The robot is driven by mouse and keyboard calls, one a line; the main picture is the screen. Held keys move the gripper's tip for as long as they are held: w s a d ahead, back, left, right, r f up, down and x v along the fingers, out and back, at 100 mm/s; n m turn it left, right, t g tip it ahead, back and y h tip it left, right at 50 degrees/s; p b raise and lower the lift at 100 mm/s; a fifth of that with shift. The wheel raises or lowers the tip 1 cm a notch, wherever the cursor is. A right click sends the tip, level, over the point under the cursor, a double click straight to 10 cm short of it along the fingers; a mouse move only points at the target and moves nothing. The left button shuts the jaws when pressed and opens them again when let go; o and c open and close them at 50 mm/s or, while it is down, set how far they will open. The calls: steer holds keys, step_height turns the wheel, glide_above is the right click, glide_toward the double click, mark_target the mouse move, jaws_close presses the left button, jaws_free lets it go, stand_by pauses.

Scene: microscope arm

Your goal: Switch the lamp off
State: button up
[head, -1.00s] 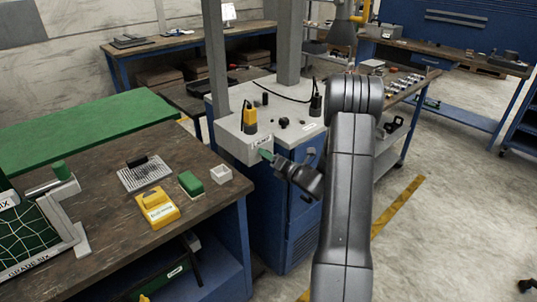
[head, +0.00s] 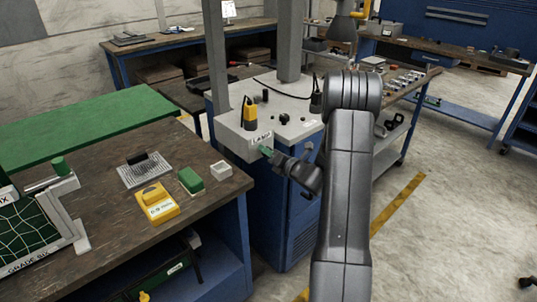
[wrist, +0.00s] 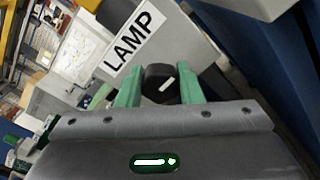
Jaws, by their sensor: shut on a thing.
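A light grey box front with a LAMP label (wrist: 133,41) fills the upper part of the wrist view. The label also shows small on the grey housing (head: 236,140) in the head view. Beside the label is a round black knob (wrist: 159,78) with a white pointer mark, which lies aslant in the wrist view. My gripper (wrist: 157,90) has its green fingers on both sides of the knob and is shut on it. In the head view, my gripper (head: 266,151) meets the housing's front just below the label. The knob is hidden there.
The housing stands on a blue cabinet (head: 283,225). On its top are a yellow-and-black device (head: 250,115) and small black knobs. A grey post (head: 217,60) rises close by. The wooden bench (head: 110,235) at left holds a yellow block (head: 158,205) and a green block (head: 190,181).

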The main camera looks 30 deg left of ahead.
steer(key=n+b, duration=0.1)
steer(key=b, duration=0.1)
steer(key=n+b, duration=0.1)
steer(key=b, duration=0.1)
steer(key=shift+f+n+b, duration=0.3)
steer(key=shift+n+b, duration=0.05)
steer(key=shift+n, duration=0.05)
steer(key=n+b, duration=0.6)
steer(key=b, duration=0.3)
steer(key=shift+s+b, duration=0.1)
steer(key=shift+b, duration=0.2)
steer(key=n+b, duration=0.5)
steer(key=b, duration=0.2)
steer(key=shift+a+n+b, duration=0.1)
steer(key=shift+n+b, duration=0.2)
steer(key=shift+b, duration=0.05)
steer(key=n+b, duration=0.1)
steer(key=b, duration=0.1)
steer(key=n+b, duration=0.1)
steer(key=n, duration=0.1)
steer(key=shift+s+r+b, duration=0.1)
steer(key=shift+r+b, duration=0.1)
steer(key=shift+b, duration=0.15)
steer(key=shift+r, duration=0.1)
steer(key=o, duration=1)
steer(key=shift+c, duration=0.2)
steer(key=v, duration=1.4)
steer(key=shift+p, duration=0.4)
